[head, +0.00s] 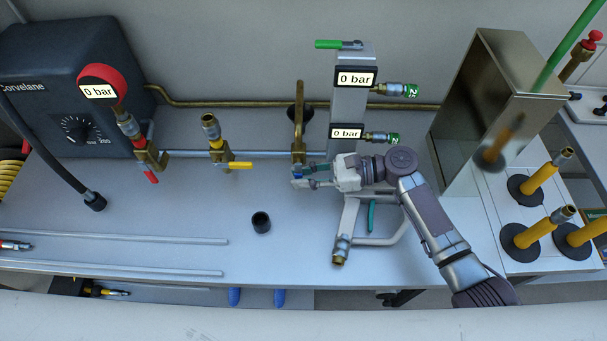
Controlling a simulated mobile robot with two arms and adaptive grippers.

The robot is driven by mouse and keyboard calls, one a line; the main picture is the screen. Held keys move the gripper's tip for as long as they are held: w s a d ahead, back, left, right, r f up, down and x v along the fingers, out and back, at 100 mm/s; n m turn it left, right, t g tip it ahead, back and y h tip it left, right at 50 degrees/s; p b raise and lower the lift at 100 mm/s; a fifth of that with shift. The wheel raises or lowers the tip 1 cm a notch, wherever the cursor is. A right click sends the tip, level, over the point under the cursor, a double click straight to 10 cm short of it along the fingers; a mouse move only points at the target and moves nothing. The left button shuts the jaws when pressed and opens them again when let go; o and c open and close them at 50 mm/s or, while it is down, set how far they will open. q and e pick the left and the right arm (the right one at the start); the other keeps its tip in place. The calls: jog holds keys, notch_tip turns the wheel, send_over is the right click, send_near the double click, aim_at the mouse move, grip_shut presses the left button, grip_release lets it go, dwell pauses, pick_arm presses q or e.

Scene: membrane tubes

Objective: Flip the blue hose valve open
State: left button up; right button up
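The blue hose valve handle (298,172) is a small blue piece at the foot of an upright brass fitting (299,115), in the middle of the bench. My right gripper (301,178) reaches in from the right with its fingers pointing left, right at the blue handle. The fingers partly cover the handle, so I cannot tell whether they touch or grip it. The spread of the fingers is too small to judge. My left gripper is not in view.
A yellow-handled valve (239,166) and a red-handled valve (151,177) sit left along the pipe. A gauge post (346,105) reading 0 bar stands just behind my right gripper. A black cup (261,222) stands in front. A metal box (480,110) is at right.

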jog(key=v, duration=0.7)
jog(key=shift+d, duration=0.25)
